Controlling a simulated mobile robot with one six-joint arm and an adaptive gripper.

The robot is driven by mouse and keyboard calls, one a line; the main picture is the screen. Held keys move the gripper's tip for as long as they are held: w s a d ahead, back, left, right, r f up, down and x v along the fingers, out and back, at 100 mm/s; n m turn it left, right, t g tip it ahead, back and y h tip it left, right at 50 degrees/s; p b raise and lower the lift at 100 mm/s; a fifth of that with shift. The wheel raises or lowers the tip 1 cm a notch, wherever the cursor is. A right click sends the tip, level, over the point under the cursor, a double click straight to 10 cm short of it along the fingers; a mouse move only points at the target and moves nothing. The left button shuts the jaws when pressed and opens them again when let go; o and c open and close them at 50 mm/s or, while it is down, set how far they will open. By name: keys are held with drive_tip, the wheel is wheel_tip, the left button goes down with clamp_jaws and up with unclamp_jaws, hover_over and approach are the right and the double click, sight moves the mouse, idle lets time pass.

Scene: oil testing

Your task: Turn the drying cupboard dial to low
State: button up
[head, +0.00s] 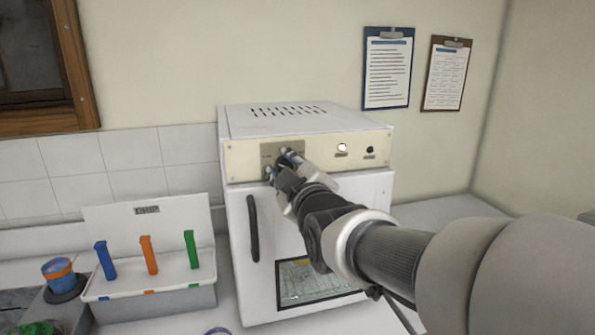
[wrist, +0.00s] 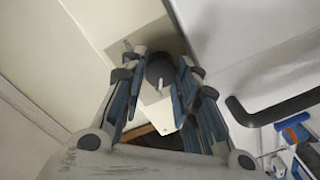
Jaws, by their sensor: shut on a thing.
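The drying cupboard (head: 240,220) is a white box with a cream control strip on top, standing on the counter. My gripper (head: 281,163) is at the left part of that strip, over a grey plate (head: 268,149), and hides the dial in the head view. In the wrist view the dark round dial (wrist: 160,68) with a white mark sits between the blue-padded fingers of my gripper (wrist: 162,75), which are shut on it. The dial's labels are too small or hidden to read, so I cannot tell its setting.
The cupboard's black door handle (head: 252,229) is below my gripper. A white rack (head: 150,303) with blue, orange and green pieces stands at the left. A lit lamp (head: 342,147) and a dark button (head: 370,150) are right on the strip. Two clipboards (head: 387,68) hang on the wall.

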drive_tip(key=o, duration=1.1)
drive_tip(key=shift+c, duration=0.2)
drive_tip(key=v, duration=0.8)
